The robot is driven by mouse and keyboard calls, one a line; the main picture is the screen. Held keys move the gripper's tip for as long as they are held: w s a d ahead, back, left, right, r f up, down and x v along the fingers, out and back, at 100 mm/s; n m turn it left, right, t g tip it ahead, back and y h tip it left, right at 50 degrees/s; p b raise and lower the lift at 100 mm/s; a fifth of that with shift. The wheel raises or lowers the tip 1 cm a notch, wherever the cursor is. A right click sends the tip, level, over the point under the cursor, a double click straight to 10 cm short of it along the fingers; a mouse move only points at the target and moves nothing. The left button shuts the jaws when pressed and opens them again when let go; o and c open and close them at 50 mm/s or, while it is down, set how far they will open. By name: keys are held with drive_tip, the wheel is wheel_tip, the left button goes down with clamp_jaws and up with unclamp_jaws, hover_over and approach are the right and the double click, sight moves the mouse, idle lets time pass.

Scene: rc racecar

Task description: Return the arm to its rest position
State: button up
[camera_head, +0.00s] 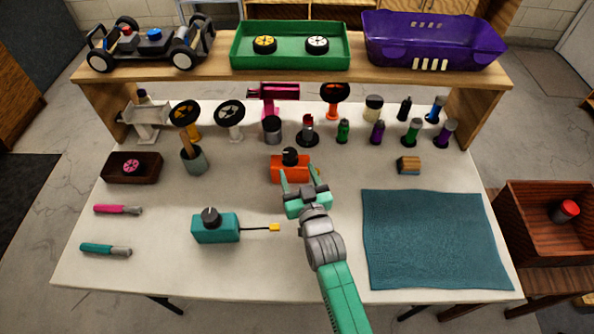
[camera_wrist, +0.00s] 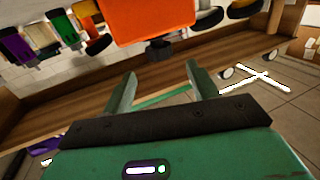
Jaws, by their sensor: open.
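My gripper (camera_head: 298,175) is over the middle of the white table, its two fingers apart with nothing between them. In the head view its fingertips overlap the front of an orange box with a black knob (camera_head: 290,168); whether they touch it I cannot tell. The wrist view shows both fingers of my gripper (camera_wrist: 161,80) spread and empty, with the orange box (camera_wrist: 150,14) at the top of the picture beyond the fingertips. My arm reaches in from the lower edge of the head view.
A teal box with a knob and yellow-tipped lead (camera_head: 215,230) stands left of my arm, and a teal mat (camera_head: 430,240) lies right. Several bottles and stands line the back under the wooden shelf (camera_head: 215,70), which holds a car chassis (camera_head: 150,42), green tray (camera_head: 290,58) and purple car body (camera_head: 432,40).

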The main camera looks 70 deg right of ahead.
idle(0.4)
drive_tip(key=w+a+r+n+t+y, duration=0.1)
drive_tip(key=w+a+r+t, duration=0.1)
drive_tip(key=w+a+r, duration=0.3)
drive_tip(key=w+a+r+n+t+y, duration=0.1)
drive_tip(key=w+a+r, duration=0.2)
drive_tip(key=r, duration=0.5)
drive_tip(key=w+a+r+n+t+y, duration=0.1)
drive_tip(key=w+a+r+t, duration=0.1)
drive_tip(key=w+a+r, duration=0.3)
drive_tip(key=w+a+r+n+t+y, duration=0.1)
drive_tip(key=a+r+n+t+y, duration=0.3)
drive_tip(key=a+r, duration=1.25)
drive_tip(key=s+a+r+n+t+y+p, duration=0.2)
drive_tip(key=s+a+r+y, duration=0.25)
drive_tip(key=a+r, duration=0.45)
drive_tip(key=s+a+r+n+t+y+p, duration=0.1)
drive_tip(key=s+a+r+t+y+p, duration=0.15)
drive_tip(key=s+a+r, duration=0.7)
drive_tip(key=w+d+r+p, duration=0.1)
drive_tip(key=w+r+p, duration=0.1)
drive_tip(key=r+p, duration=0.8)
drive_tip(key=w+d+r+p, duration=0.1)
drive_tip(key=r+p, duration=0.8)
drive_tip(key=r, duration=0.3)
drive_tip(key=shift+w+r+p, duration=0.35)
drive_tip(key=shift+p, duration=0.05)
